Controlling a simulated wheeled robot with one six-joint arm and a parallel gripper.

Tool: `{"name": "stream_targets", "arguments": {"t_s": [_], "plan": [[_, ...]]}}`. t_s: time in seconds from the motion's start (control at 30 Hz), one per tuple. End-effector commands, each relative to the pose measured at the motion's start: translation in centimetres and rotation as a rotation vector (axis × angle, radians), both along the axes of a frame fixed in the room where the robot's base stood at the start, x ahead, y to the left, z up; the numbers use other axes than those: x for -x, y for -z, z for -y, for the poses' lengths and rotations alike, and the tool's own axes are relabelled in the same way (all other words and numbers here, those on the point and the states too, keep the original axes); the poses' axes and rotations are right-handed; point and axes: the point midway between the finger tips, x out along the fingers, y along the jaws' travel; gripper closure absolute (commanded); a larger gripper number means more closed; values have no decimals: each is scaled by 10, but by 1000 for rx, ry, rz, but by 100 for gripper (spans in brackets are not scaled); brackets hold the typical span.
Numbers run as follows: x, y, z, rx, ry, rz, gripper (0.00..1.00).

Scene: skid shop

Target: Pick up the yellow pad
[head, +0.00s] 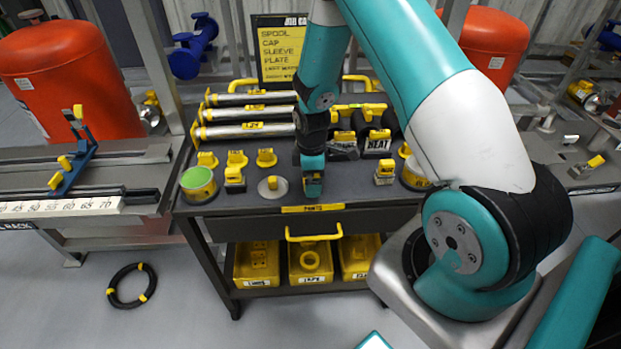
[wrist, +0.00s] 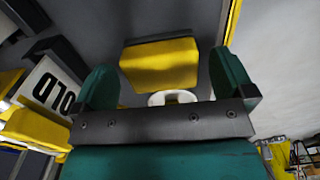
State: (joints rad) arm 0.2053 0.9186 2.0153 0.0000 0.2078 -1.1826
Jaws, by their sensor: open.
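A yellow pad (wrist: 160,62) shows in the wrist view as a blocky yellow piece with a dark edge behind it and a pale round part below it. My gripper (wrist: 166,84) is open, with one teal finger on each side of the pad. I cannot tell whether either finger touches it. In the head view my gripper (head: 312,188) points down at the front middle of the cart top (head: 340,200), and it hides most of whatever is under it.
A grey disc with a yellow knob (head: 272,187) stands close left of my gripper, and a small yellow-topped block (head: 384,172) to the right. Capped tubes (head: 250,113) lie behind. Yellow bins (head: 310,262) sit below the drawer. A black ring (head: 132,284) lies on the floor.

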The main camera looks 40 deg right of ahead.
Motion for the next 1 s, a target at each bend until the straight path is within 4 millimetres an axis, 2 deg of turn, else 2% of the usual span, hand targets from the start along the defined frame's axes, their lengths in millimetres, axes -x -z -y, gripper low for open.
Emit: {"name": "stream_targets", "arguments": {"t_s": [0.1, 0.3, 0.53, 0.6, 0.87, 1.0], "plan": [[0, 7, 0, -1, 0, -1, 0], [0, 7, 0, 0, 0, 0, 0], [0, 7, 0, 0, 0, 0, 53], [0, 7, 0, 0, 0, 0, 57], [0, 5, 0, 1, 0, 1, 57], [-1, -5, 0, 1, 0, 3, 57]]}}
